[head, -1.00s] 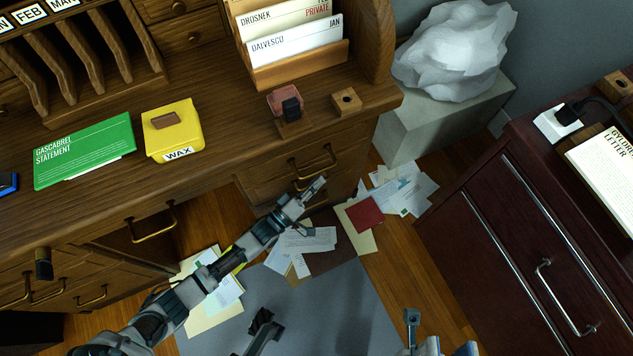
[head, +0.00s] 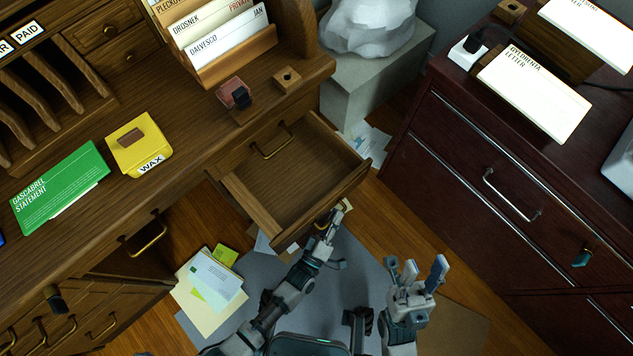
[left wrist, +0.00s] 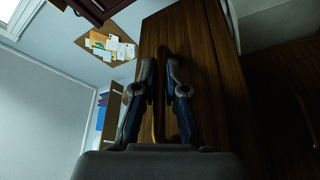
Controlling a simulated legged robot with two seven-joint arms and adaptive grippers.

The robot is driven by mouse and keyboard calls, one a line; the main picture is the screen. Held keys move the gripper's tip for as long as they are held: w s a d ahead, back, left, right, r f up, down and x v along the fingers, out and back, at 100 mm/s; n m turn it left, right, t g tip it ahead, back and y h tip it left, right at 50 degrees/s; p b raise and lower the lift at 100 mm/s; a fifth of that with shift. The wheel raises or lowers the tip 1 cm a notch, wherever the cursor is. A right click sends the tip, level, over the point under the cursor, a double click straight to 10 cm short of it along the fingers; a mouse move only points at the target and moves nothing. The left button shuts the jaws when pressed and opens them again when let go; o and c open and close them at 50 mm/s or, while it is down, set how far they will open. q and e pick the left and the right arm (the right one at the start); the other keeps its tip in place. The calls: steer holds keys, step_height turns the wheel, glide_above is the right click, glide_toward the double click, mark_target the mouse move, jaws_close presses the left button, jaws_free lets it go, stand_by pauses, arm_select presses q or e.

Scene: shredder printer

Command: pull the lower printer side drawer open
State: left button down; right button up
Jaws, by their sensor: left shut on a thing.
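The lower side drawer (head: 292,175) of the wooden desk stands pulled out in the head view. It looks empty inside. Its brass handle (left wrist: 159,95) runs between the fingers of my left gripper (left wrist: 160,70) in the left wrist view. In the head view my left gripper (head: 337,217) is shut on that handle at the drawer front. The upper drawer (head: 270,138) just above it is shut. My right gripper (head: 417,272) is raised over the floor right of the left one, its fingers apart and empty.
A dark red cabinet (head: 455,165) with metal handles stands to the right, with a floor gap before it. A stone block (head: 365,85) is behind the drawer. Papers (head: 210,285) lie on the floor. A yellow wax box (head: 138,150) and green statement (head: 62,187) lie on the desk.

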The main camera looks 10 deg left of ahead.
arm_select(q)
steer(key=shift+s+d+f, duration=0.15)
steer(key=shift+s+d, duration=0.7)
steer(key=shift+d, duration=0.15)
steer(key=shift+s+d+f, duration=0.15)
steer(key=shift+s+d, duration=0.65)
steer(key=shift+d, duration=0.2)
steer(key=c, duration=1.4)
jaws_free()
steer(key=shift+o, duration=0.9)
steer(key=shift+w+r, duration=0.1)
steer(key=shift+a, duration=0.1)
steer(key=v, duration=0.7)
steer(key=shift+s, duration=0.25)
